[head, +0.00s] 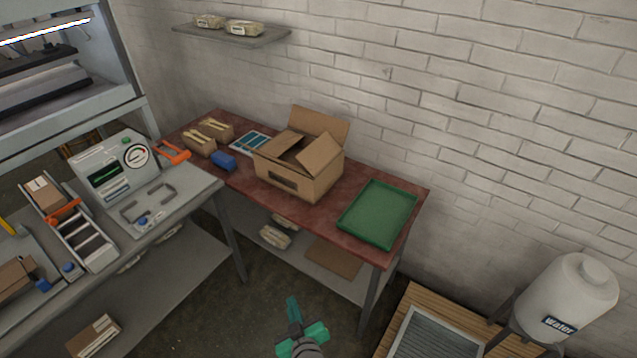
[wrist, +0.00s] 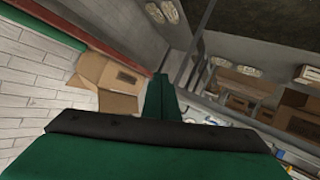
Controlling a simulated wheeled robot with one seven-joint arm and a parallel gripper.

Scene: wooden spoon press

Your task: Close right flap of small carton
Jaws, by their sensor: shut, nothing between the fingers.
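An open brown carton (head: 310,182) stands upright on the red table (head: 215,178). Its right flap (head: 322,154) stands up at a slant. The back flap (head: 322,124) is raised, and the left flap (head: 281,143) leans inward over the opening. The carton's inside is mostly hidden. My gripper (head: 292,302) is green, shut and empty, low in front of the table and well apart from the carton. In the wrist view my gripper (wrist: 160,78) shows its fingers together, with the carton (wrist: 122,78) turned on its side in the picture beyond them.
A green tray (head: 378,214) lies right of the carton. A blue object (head: 223,161) and boxes of wooden spoons (head: 200,146) are at its left. A shelf (head: 232,37) hangs above. A water tank (head: 565,295) stands at the right. The floor before the table is clear.

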